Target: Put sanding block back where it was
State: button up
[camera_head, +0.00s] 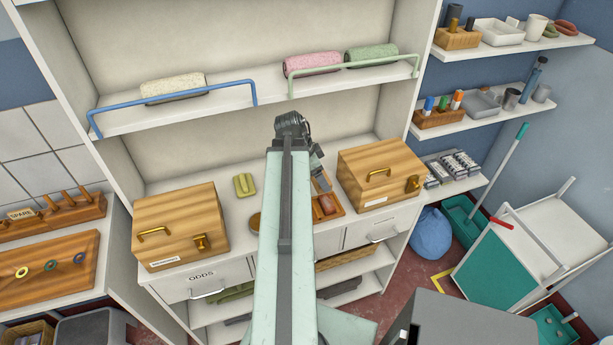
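My arm reaches up through the middle of the view and bends down at its far end. My gripper (318,172) is partly hidden behind the arm and hangs above a wooden tray (338,207) on the shelf counter. Whether its fingers are open or shut is not clear. A reddish-brown block (327,204) lies in the tray, just below the gripper. A small yellow-green block (245,185) lies on the counter left of the arm. I cannot tell for certain which of these is the sanding block. A round brown thing is half hidden by the arm.
A wooden box (180,226) with brass handles stands left on the counter, another wooden box (382,174) right. Above, rolled towels (312,63) lie behind blue and green rails (345,70). A drawer marked ODDS (201,281) is below. A white cart (530,235) stands right.

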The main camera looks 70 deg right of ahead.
jog(key=w+d+f+b, duration=0.1)
jog(key=w+d+b, duration=0.1)
jog(key=w+d+f+b, duration=0.1)
jog(key=w+d+f, duration=0.1)
jog(key=d, duration=0.1)
jog(key=w+d+f+b, duration=0.2)
jog(key=d, duration=0.1)
jog(key=shift+w+f+b, duration=0.15)
jog(key=shift+f+b, duration=0.1)
jog(key=shift+b, duration=0.05)
jog(key=shift+w+d+f, duration=0.1)
jog(key=shift+w+d, duration=0.15)
jog(key=shift+w, duration=0.05)
jog(key=shift+w+d+f+b, duration=0.95)
jog(key=shift+d+f+b, duration=0.15)
jog(key=shift+d+b, duration=0.1)
jog(key=shift+r, duration=0.2)
jog(key=shift+f, duration=0.35)
jog(key=o, duration=1.2)
jog(key=shift+r, duration=0.1)
